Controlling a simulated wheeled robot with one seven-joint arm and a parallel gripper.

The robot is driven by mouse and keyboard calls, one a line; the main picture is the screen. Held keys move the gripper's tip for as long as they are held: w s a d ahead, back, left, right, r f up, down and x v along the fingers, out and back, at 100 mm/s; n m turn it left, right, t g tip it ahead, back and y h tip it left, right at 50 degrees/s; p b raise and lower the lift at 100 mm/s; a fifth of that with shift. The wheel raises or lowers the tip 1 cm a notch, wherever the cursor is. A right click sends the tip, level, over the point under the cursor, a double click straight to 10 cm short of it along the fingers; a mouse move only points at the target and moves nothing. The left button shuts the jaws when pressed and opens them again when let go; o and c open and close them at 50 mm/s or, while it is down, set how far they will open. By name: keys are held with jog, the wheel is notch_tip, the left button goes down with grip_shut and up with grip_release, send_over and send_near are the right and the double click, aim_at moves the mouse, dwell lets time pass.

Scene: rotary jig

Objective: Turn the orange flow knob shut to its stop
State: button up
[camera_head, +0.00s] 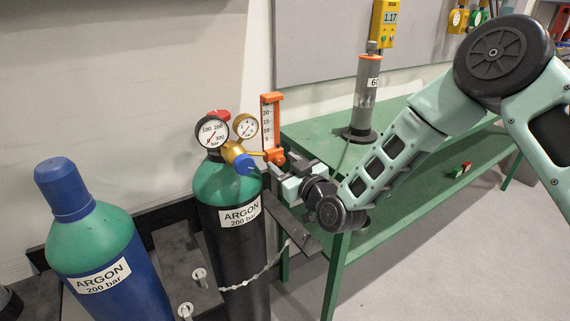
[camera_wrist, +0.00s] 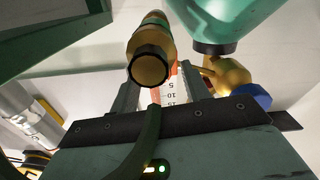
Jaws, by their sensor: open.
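The orange flow knob (camera_head: 276,157) sits at the foot of the orange flowmeter (camera_head: 271,124) in the head view, on the regulator of the green-topped argon cylinder (camera_head: 223,187). My gripper (camera_head: 276,169) is right at the knob, just below and to its right. The jaws are open; whether they straddle or touch the knob cannot be told. In the wrist view my gripper (camera_wrist: 160,88) has its fingers apart, with a brass fitting (camera_wrist: 150,66) and the flowmeter scale (camera_wrist: 168,92) showing between them. The knob cannot be made out there.
A blue regulator knob (camera_head: 244,164) and two gauges (camera_head: 212,133) are close left of my gripper. A blue argon cylinder (camera_head: 101,262) stands at left. A green bench (camera_head: 310,133) lies behind my arm. A green hose (camera_wrist: 143,140) crosses the wrist view.

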jog(key=c, duration=1)
jog(key=shift+f+m+b, duration=0.1)
jog(key=shift+m+b, duration=0.2)
jog(key=m+b, duration=0.2)
jog(key=m, duration=0.2)
jog(key=shift+d+f+m+b, duration=0.1)
jog(key=shift+m+b, duration=0.2)
jog(key=shift+b, duration=0.05)
jog(key=shift+m+b, duration=0.8)
jog(key=shift+m, duration=1.2)
jog(key=o, duration=1)
